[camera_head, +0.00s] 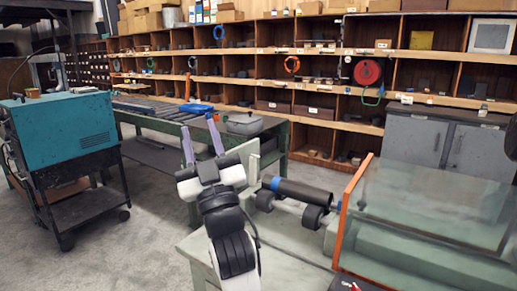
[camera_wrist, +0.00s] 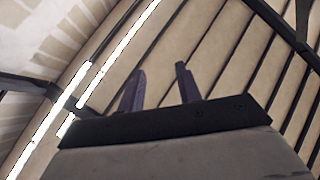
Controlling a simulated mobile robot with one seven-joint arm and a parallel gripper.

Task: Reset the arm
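My gripper (camera_head: 198,126) stands raised at the end of my white and black arm, near the middle of the head view. Its two purple fingers point upward, apart, with nothing between them. The wrist view shows the same gripper (camera_wrist: 159,70) with its fingers spread and empty against the ceiling. A dark pipe (camera_head: 304,191) with a blue band near its left end lies on black rollers, to the right of my arm in the head view. My gripper is apart from it.
A glass-sided enclosure with an orange edge (camera_head: 352,215) stands at the right. A green-framed workbench (camera_head: 270,124) is behind my gripper. A teal machine (camera_head: 62,130) on a black cart stands at the left. Shelves (camera_head: 340,95) line the back. Grey floor (camera_head: 145,230) is clear at left centre.

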